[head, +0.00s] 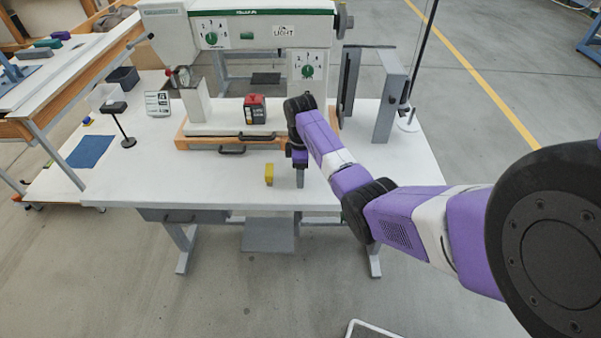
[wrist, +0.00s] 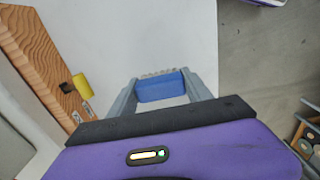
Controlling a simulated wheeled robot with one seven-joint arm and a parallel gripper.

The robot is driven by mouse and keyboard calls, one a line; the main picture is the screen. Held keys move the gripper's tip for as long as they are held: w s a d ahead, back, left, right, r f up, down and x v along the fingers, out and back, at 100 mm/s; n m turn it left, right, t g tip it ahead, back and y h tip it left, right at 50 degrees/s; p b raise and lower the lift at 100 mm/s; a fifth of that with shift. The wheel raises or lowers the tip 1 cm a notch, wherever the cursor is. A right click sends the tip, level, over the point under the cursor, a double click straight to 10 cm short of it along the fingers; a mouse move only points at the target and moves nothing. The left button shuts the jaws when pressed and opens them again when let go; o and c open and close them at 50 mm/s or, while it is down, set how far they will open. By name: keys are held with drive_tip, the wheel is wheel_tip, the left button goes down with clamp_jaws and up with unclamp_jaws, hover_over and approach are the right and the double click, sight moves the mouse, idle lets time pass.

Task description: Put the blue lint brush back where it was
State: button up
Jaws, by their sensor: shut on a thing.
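The blue lint brush (wrist: 160,88) shows in the wrist view between the two grey fingers of my gripper (wrist: 161,92), with a pale strip along its far edge. The fingers are shut on it from both sides. In the head view my gripper (head: 299,180) points down over the front part of the white table (head: 200,182), just right of a yellow block (head: 269,174). The brush is hidden behind the fingers there. I cannot tell whether the brush touches the table.
The front-left tabletop is clear.

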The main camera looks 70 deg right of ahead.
drive_tip(key=shift+f, duration=0.2)
drive_tip(key=o, duration=1.2)
drive_tip(key=shift+r, duration=0.1)
wheel_tip(320, 180, up, 12)
drive_tip(key=shift+r, duration=0.15)
